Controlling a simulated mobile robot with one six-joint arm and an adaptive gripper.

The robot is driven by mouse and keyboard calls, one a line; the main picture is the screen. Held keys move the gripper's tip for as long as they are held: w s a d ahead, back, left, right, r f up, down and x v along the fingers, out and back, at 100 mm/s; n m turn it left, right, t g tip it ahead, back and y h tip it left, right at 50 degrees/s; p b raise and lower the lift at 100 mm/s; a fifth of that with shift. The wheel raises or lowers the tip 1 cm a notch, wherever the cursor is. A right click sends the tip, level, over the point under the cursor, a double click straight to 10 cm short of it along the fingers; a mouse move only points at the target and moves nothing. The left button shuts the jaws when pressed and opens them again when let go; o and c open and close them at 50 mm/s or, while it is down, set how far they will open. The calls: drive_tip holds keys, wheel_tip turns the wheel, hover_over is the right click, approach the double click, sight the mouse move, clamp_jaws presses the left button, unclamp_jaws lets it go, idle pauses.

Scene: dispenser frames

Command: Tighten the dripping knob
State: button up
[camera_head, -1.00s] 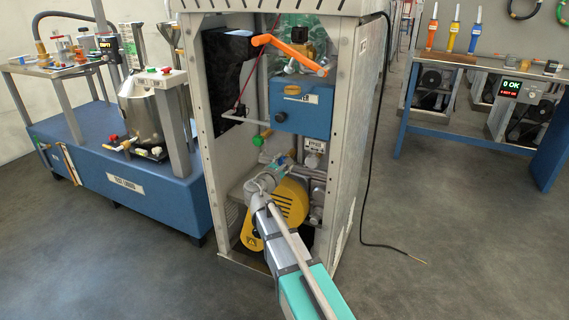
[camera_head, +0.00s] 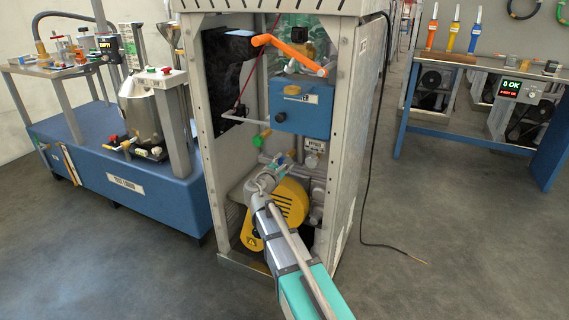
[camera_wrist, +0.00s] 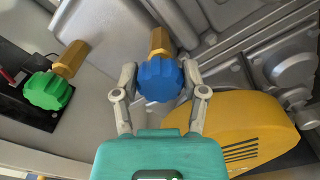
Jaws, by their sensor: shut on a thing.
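A blue lobed knob (camera_wrist: 160,80) on a brass stem sits between the two fingers of my gripper (camera_wrist: 159,84) in the wrist view. The fingers are closed on its left and right sides. A green lobed knob (camera_wrist: 47,91) on another brass stem is to the left, apart from my gripper. In the head view my gripper (camera_head: 281,163) reaches into the open cabinet, and the green knob (camera_head: 257,142) shows just above and left of it. The blue knob is hard to make out there. I cannot see drops on either knob.
A yellow guard (camera_head: 292,203) is close beside my gripper, low in the cabinet (camera_head: 343,160). A blue box (camera_head: 301,108) and an orange bar (camera_head: 290,52) are above. A blue test bench (camera_head: 130,175) stands left. A black cable (camera_head: 365,190) hangs at right, with open floor beyond.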

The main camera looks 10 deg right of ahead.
drive_tip(key=shift+s+d, duration=0.15)
drive_tip(key=o, duration=1.1)
drive_tip(key=shift+v, duration=6)
